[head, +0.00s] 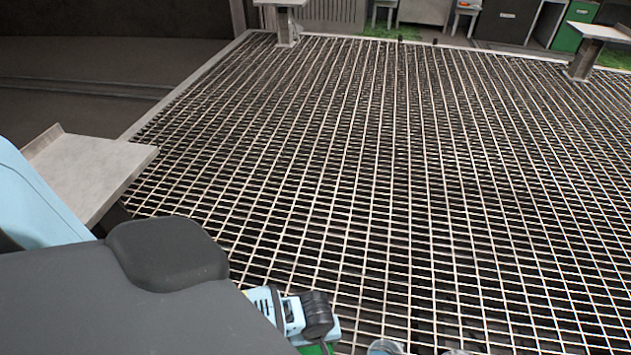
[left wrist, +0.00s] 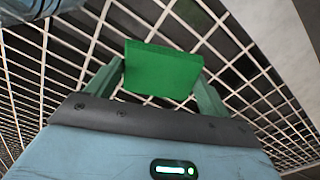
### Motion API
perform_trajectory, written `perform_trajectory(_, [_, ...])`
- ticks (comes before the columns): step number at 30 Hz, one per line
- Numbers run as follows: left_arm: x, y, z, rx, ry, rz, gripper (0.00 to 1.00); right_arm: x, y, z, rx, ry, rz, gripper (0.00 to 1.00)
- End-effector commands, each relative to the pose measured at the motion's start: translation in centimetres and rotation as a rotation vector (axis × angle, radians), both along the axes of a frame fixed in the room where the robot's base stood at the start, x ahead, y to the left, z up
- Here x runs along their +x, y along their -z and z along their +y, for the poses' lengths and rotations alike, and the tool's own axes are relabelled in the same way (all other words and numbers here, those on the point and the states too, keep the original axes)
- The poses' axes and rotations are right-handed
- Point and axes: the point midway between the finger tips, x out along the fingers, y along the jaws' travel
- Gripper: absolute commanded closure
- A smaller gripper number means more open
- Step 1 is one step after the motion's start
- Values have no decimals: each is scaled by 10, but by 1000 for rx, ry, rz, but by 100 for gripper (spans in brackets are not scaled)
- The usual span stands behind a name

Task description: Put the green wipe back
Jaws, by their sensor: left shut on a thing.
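The green wipe (left wrist: 160,70) shows in the left wrist view as a flat green block. My left gripper (left wrist: 163,78) is shut on it, with a green finger at either side, and holds it above the metal grating. In the head view only part of my left wrist shows at the bottom, with a bit of green at the frame edge; I cannot tell there whether that green is finger or wipe. My right gripper is not in view.
A grey-white shelf (head: 92,172) with a raised edge stands at the left; a pale flat surface (left wrist: 272,35) shows at the upper right of the left wrist view. The grating floor (head: 380,180) is largely clear. Small stands (head: 287,25) (head: 590,48) and cabinets (head: 505,18) are at the back.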

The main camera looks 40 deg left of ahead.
Motion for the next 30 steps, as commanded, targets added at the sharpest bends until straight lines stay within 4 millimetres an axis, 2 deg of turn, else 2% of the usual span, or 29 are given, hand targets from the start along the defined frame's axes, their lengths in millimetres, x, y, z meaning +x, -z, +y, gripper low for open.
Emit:
perform_trajectory(1, [-1,12,0,1,1,3,37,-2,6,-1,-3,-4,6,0])
perform_trajectory(3, [0,22,0,0,0,2,37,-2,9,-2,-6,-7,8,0])
perform_trajectory(13, [0,35,0,-1,1,1,37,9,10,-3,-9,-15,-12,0])
perform_trajectory(20, [0,65,0,-1,1,2,37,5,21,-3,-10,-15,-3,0])
perform_trajectory(30, [0,68,-1,-1,1,0,37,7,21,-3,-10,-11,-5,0])
